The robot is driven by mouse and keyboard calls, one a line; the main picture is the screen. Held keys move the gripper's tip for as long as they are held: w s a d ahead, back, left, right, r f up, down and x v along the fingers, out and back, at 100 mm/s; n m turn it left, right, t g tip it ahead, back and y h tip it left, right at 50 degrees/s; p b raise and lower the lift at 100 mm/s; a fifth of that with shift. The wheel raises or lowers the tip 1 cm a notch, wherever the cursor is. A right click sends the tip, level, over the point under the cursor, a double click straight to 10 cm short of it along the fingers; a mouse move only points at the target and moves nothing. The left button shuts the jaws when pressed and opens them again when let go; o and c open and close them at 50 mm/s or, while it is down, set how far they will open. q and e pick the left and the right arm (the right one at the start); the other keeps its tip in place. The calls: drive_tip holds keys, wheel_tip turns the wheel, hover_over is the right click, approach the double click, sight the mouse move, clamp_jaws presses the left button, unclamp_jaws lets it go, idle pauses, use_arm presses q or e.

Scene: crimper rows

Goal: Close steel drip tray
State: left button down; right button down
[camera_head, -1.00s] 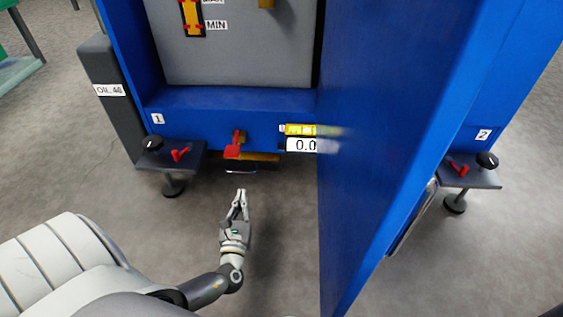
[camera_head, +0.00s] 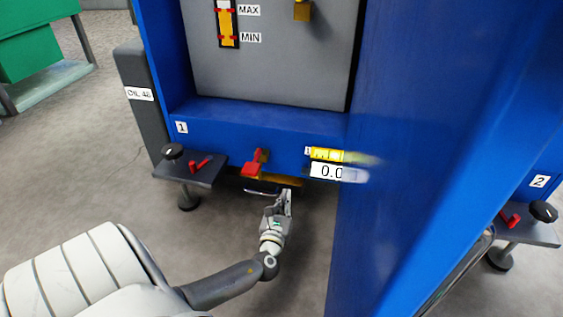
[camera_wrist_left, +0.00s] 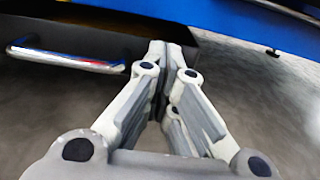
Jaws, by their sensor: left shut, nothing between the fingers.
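The drip tray (camera_wrist_left: 105,32) is a dark drawer low under the blue machine, with a silver bar handle (camera_wrist_left: 70,58) on its front. In the head view its handle (camera_head: 262,192) shows below the red valve lever, and much of the tray is in shadow under the machine. My left gripper (camera_head: 287,194) is shut and empty, just right of the handle. In the left wrist view its fingertips (camera_wrist_left: 172,48) are together and overlap the right end of the tray front. I cannot tell whether they touch it. My right gripper is not in view.
A red valve lever (camera_head: 253,168) sits just above the tray. A large open blue door (camera_head: 400,190) stands close to the right of my left arm. A small grey shelf (camera_head: 190,170) with a knob and red lever juts out at left. The floor in front is clear.

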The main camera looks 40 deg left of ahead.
sight(290, 186)
use_arm(q)
drive_tip(key=shift+b+x, duration=0.4)
drive_tip(key=shift+x, duration=0.65)
drive_tip(key=shift+w, duration=0.1)
drive_tip(key=x, duration=0.3)
drive_tip(key=shift+w+a, duration=0.15)
drive_tip(key=shift+w, duration=0.15)
drive_tip(key=shift+w+a+r, duration=0.1)
drive_tip(key=shift+a+r, duration=0.1)
drive_tip(key=shift+a, duration=0.05)
